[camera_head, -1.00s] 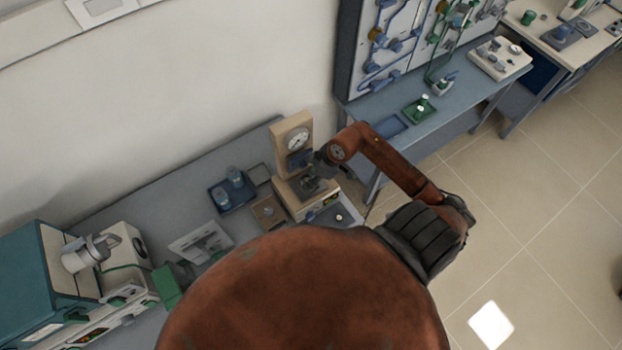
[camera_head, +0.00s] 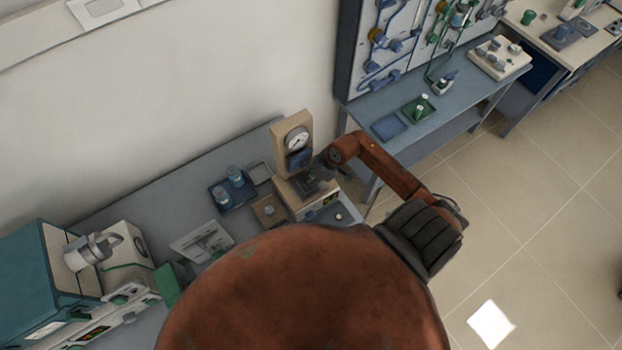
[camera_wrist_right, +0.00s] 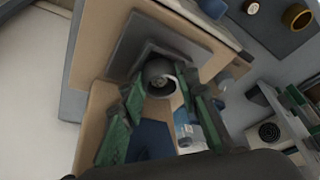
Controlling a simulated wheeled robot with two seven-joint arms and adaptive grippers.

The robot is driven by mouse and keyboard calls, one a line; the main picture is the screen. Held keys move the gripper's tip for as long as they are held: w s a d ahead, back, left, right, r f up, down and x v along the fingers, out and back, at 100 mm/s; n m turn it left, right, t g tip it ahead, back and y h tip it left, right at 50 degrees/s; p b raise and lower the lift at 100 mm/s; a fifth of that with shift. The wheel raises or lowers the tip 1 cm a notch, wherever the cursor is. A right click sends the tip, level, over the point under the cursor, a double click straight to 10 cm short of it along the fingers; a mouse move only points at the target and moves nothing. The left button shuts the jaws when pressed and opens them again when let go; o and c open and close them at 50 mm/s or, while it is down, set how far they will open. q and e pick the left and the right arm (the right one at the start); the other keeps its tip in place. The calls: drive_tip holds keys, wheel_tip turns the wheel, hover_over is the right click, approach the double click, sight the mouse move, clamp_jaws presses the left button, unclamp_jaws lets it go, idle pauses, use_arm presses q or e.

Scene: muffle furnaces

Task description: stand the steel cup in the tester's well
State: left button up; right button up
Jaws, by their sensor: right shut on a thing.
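The tester (camera_head: 293,139) is a beige upright unit with a round dial, standing at the right end of the grey bench. Its low front base carries a dark square block (camera_head: 310,184), which also shows in the right wrist view (camera_wrist_right: 137,38). My right gripper (camera_head: 321,172) is at the tester, just above this block. In the right wrist view its green-padded fingers are shut on the small round steel cup (camera_wrist_right: 159,73). The cup is at the dark block. The well's opening is hidden, so I cannot tell whether the cup is inside it. My left gripper is not in view.
A blue tray (camera_head: 238,204) with two bluish jars stands left of the tester, beside a small wooden box (camera_head: 268,209). A teal and white furnace (camera_head: 45,270) is at the far left. A blue-grey bench (camera_head: 450,98) with a pegboard is at the right.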

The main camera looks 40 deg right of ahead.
drive_tip(key=shift+s+f, duration=0.3)
drive_tip(key=shift+f, duration=0.2)
drive_tip(key=o, duration=0.8)
drive_tip(key=shift+a, duration=0.1)
drive_tip(key=o, duration=0.3)
drive_tip(key=shift+w+f, duration=0.1)
drive_tip(key=shift+f, duration=0.15)
drive_tip(key=shift+o, duration=0.2)
drive_tip(key=b+v, duration=0.1)
drive_tip(key=v, duration=1.2)
drive_tip(key=shift+w+r, duration=0.3)
drive_tip(key=shift+r, duration=0.15)
